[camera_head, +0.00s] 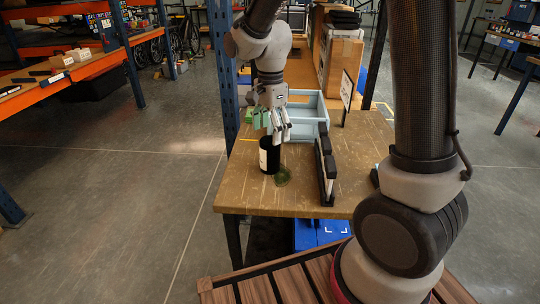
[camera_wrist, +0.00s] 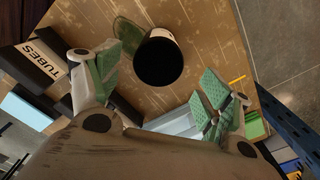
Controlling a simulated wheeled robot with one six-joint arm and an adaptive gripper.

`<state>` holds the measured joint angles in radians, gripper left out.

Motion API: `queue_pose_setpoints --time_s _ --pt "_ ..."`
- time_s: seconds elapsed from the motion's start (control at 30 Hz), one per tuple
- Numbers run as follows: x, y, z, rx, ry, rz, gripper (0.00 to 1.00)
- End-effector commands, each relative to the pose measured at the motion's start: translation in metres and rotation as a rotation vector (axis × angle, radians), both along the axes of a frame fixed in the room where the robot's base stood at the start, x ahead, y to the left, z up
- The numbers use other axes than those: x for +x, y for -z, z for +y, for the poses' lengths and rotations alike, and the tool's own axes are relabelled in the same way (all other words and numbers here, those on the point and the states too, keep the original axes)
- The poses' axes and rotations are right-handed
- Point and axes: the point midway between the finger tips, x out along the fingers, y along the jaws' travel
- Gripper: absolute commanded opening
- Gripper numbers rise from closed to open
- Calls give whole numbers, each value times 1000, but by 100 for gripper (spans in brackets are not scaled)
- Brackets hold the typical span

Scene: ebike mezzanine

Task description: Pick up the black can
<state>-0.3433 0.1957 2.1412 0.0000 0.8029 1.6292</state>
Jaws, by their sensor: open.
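The black can (camera_head: 269,156) stands upright on the wooden table (camera_head: 240,191), with a white label on its left side. In the wrist view the can (camera_wrist: 158,62) shows from above as a dark round top, a little beyond the fingertips and between them. My gripper (camera_head: 275,128) is above the can in the head view. Its green-padded fingers are spread apart, and it also shows in the wrist view (camera_wrist: 158,82). Nothing is held between the fingers.
A green translucent round item (camera_head: 283,177) is right beside the can. A black upright holder (camera_head: 325,171) stands to its right. A light blue bin (camera_head: 308,108) is behind, and a blue rack post (camera_head: 224,75) rises at the table's left edge. The table's front left is clear.

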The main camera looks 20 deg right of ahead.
Motion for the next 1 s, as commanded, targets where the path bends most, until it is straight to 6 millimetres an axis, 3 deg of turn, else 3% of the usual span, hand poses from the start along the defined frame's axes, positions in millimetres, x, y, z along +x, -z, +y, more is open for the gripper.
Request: queue_pose_setpoints --time_s 0.5,0.77,0.87,1.0 --pt "-3 70 1 -1 5 4 79" --pt "-2 75 1 -1 5 2 79" --pt "-2 75 1 -1 5 2 66" --pt "-2 75 1 -1 5 2 41"
